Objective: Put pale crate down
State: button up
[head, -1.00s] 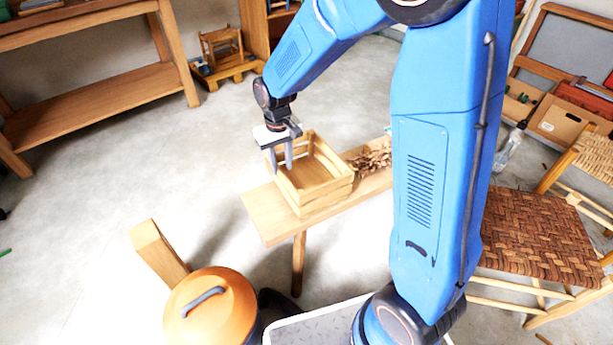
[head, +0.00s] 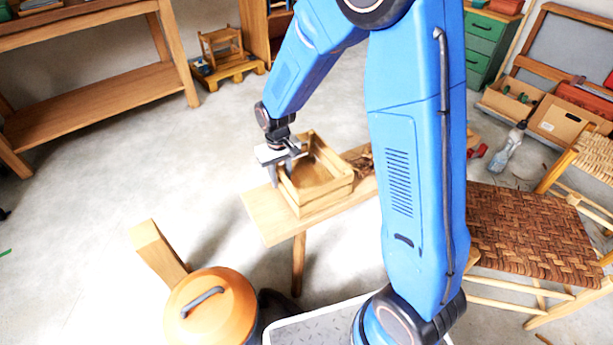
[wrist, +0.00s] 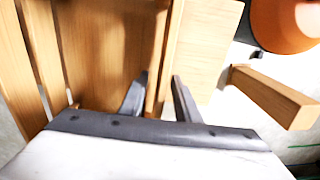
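The pale crate (head: 325,196), a slatted wooden box, stands upright on a wooden bench (head: 265,215). My gripper (head: 279,174) is low at the crate's left wall. In the wrist view my gripper's fingers (wrist: 160,85) are apart, one on each side of the crate's wall (wrist: 156,92). One finger is on the crate's inner side and the other is outside, over the bench top (wrist: 207,50). A gap shows between the outer finger and the wall, so the gripper looks open. The fingertips' lower ends are hard to see.
Wood shavings (head: 362,162) lie on the bench right of the crate, partly behind my arm. An orange-lidded container (head: 212,310) and a wooden post (head: 158,252) stand in front. A woven-seat chair (head: 535,235) is at right. Bare floor lies left of the bench.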

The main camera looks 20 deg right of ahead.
grip_shut()
dwell(1.3)
